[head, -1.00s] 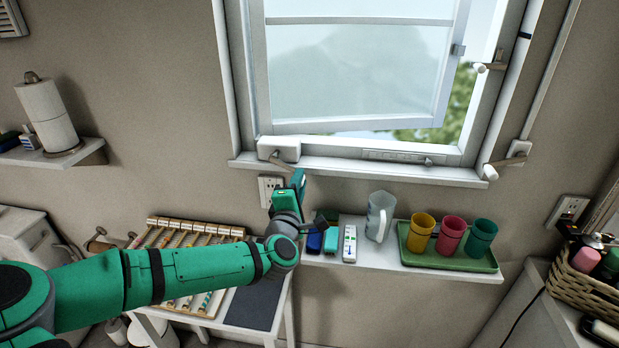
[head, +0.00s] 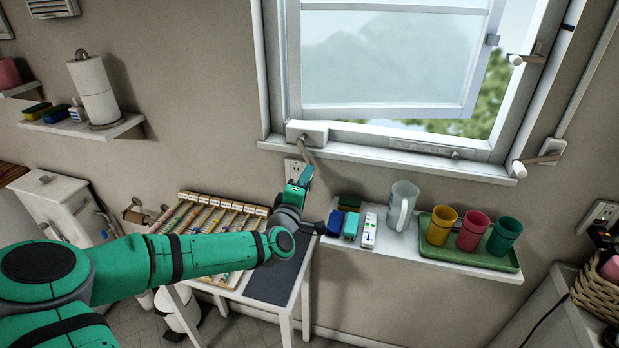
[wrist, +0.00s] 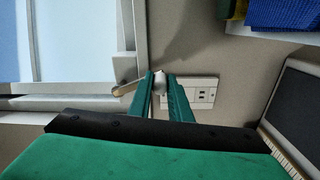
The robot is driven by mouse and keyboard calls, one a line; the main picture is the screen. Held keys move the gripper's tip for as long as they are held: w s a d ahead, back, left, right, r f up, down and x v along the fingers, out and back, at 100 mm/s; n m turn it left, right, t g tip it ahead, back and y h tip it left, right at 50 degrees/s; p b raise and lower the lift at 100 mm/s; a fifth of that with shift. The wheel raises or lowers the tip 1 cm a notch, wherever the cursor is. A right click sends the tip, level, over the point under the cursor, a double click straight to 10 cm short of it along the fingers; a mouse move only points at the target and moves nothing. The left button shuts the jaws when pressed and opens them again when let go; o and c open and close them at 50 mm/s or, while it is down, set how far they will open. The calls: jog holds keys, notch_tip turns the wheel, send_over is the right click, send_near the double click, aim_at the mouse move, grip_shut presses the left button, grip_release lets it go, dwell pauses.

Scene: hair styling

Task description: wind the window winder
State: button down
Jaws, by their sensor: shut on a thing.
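The window winder is a white housing (head: 306,133) at the lower left corner of the window frame, with a beige crank arm (head: 309,153) reaching down from it. My gripper (head: 308,173) is at the crank's lower end, just below the sill. In the wrist view the beige crank arm (wrist: 124,88) ends in a pale knob (wrist: 160,84) between my fingers, and my gripper (wrist: 161,76) is shut on it. The window sash (head: 385,60) stands partly open, with greenery showing at its right side.
A second crank handle (head: 541,160) sits at the sill's right end. A shelf (head: 395,243) right of my gripper holds small boxes, a clear jug (head: 402,206) and a green tray (head: 470,256) with three cups. A socket (wrist: 203,92) is behind my gripper.

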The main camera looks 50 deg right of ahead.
jog(key=shift+w+m, duration=0.1)
jog(key=shift+m, duration=0.2)
jog(key=c, duration=1.6)
grip_release()
jog(key=shift+d+f, duration=0.15)
jog(key=shift+d, duration=0.05)
jog(key=shift+c, duration=0.2)
jog(key=shift+a, duration=0.1)
jog(key=shift+w, duration=0.1)
jog(key=shift+a, duration=0.15)
jog(key=v, duration=1)
jog(key=shift+a, duration=0.25)
